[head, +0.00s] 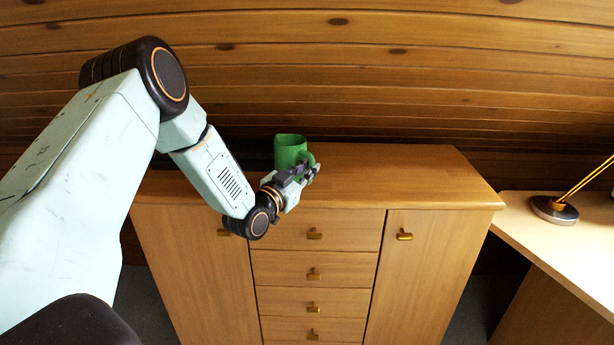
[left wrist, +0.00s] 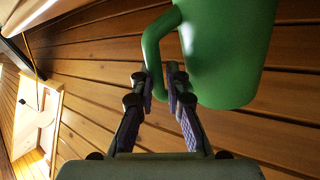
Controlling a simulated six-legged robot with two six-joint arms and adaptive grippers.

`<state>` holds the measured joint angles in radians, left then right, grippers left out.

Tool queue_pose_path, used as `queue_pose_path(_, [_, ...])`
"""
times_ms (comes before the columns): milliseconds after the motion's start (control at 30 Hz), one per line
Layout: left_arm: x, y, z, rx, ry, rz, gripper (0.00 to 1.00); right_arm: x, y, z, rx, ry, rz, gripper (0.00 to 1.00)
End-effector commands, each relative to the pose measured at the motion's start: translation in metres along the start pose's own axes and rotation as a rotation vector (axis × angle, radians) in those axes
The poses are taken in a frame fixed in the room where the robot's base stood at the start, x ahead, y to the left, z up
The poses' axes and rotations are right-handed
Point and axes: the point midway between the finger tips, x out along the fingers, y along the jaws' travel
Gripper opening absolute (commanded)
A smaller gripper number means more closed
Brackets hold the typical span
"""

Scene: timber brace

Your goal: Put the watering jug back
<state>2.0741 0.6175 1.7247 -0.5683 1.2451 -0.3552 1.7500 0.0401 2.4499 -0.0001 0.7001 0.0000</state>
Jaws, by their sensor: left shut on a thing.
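The green watering jug (head: 290,149) shows at the top of the wooden cabinet (head: 400,178), near its back edge in the head view. My left gripper (head: 312,172) is at the jug's near right side, shut on its handle. In the left wrist view the jug (left wrist: 228,50) fills the upper right, and its handle (left wrist: 152,52) runs down between the two fingers of the left gripper (left wrist: 160,84). I cannot tell whether the jug's base touches the cabinet top. My right gripper is not in view.
The cabinet top is clear to the right of the jug. The cabinet front has drawers and doors with brass handles (head: 404,235). A desk (head: 540,235) with a lamp base (head: 554,209) stands at the right. A plank wall (head: 450,90) rises behind.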

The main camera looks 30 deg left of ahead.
Motion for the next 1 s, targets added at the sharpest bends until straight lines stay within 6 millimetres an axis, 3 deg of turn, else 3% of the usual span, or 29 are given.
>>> queue_pose_path(67, [-0.0002, 0.0029, 0.0096, 0.002, 0.002, 0.001, 0.0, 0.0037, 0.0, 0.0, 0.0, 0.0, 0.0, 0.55])
queue_pose_path(433, [-0.0003, 0.0032, 0.0123, 0.001, 0.003, -0.001, 0.0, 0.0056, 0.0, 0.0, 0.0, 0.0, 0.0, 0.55])
queue_pose_path(467, [-0.0007, 0.0034, 0.0127, 0.0, 0.0, 0.0, 0.16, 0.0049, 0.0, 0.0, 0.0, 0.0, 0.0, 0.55])
queue_pose_path(700, [-0.0007, 0.0033, 0.0124, 0.0, 0.0, 0.0, 0.36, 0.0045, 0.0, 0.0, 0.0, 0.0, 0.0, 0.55])
queue_pose_path(1000, [-0.0007, 0.0029, 0.0114, -0.001, 0.0, 0.0, 0.36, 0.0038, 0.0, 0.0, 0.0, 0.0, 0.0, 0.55])
